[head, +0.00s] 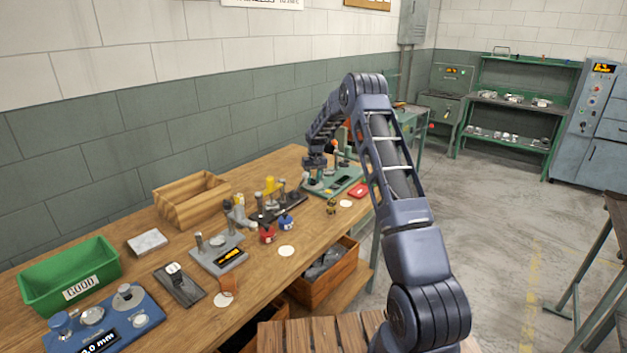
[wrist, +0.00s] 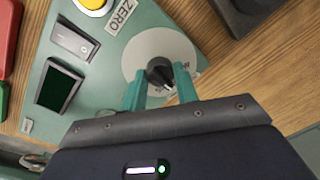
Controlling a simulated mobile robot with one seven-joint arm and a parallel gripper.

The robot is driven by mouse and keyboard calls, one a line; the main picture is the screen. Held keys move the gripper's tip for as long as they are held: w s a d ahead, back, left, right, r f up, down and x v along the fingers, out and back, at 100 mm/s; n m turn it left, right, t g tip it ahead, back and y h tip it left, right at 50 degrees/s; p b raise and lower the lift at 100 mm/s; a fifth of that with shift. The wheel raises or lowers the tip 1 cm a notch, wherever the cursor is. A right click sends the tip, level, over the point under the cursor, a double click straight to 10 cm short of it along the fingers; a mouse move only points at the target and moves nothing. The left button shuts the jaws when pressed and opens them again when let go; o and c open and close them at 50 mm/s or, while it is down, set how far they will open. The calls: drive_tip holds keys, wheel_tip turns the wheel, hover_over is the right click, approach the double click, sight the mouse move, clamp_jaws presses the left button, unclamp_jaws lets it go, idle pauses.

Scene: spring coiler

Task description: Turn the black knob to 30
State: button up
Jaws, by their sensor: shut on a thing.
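The black knob (wrist: 159,69) sits on a pale round dial plate (wrist: 136,62) on a green panel (wrist: 103,66) in the wrist view. A small white mark shows at the knob's lower right edge. The dial's numbers are too small to read. My gripper (wrist: 159,79) has its two teal fingers on either side of the knob and is shut on it. In the head view my gripper (head: 315,161) is over the green device (head: 338,182) at the bench's far end. The knob cannot be made out there.
The panel also bears a yellow button (wrist: 92,4), a ZERO label (wrist: 123,13), a grey switch (wrist: 75,40) and a dark display (wrist: 59,86). A red tray (head: 359,190) lies beside the device. Several other instruments and a green GOOD bin (head: 68,275) stand along the bench.

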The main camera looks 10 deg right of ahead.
drive_tip(key=o, duration=1)
drive_tip(key=r, duration=1)
drive_tip(key=shift+d+r, duration=0.3)
drive_tip(key=shift+r, duration=0.1)
